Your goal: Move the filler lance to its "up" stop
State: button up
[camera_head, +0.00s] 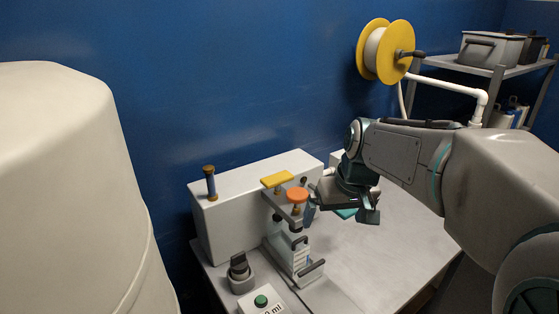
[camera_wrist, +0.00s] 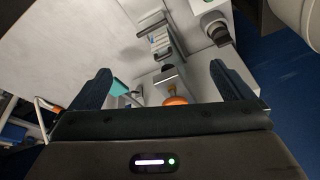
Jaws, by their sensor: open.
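The filler lance appears to be the upright part with an orange round knob (camera_head: 297,195) at the front of the white machine (camera_head: 240,227). A yellow plate (camera_head: 277,179) is just behind the knob. My gripper (camera_head: 340,208) is open and just right of the knob in the head view. In the wrist view my gripper (camera_wrist: 160,70) has its two dark blue fingers wide apart. The orange knob (camera_wrist: 175,101) shows between them in that view, partly hidden by the gripper body. I cannot tell whether a finger touches it. The lance's lower part is mostly hidden.
A black-topped switch (camera_head: 239,268) and a green button (camera_head: 261,300) are at the front. The grey table (camera_head: 375,265) is clear at the right. A large cream tank (camera_head: 60,190) fills the left.

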jog(key=w+a+r+n+p, duration=0.1)
jog(key=w+a+r+p, duration=0.15)
jog(key=w, duration=0.45)
jog(key=w+a+r+n+p, duration=0.1)
jog(key=w+a+r, duration=0.15)
jog(key=w, duration=0.45)
jog(key=n+y+p, duration=0.1)
jog(key=n+p, duration=0.1)
jog(key=n, duration=0.1)
send_near(278, 177)
jog(key=shift+t, duration=0.4)
jog(key=p+x, duration=0.1)
jog(key=x, duration=0.4)
jog(key=p+x, duration=0.1)
jog(key=x, duration=0.2)
jog(key=shift+s+f+p, duration=0.15)
jog(key=shift+s+p, duration=0.15)
jog(key=shift+s, duration=0.1)
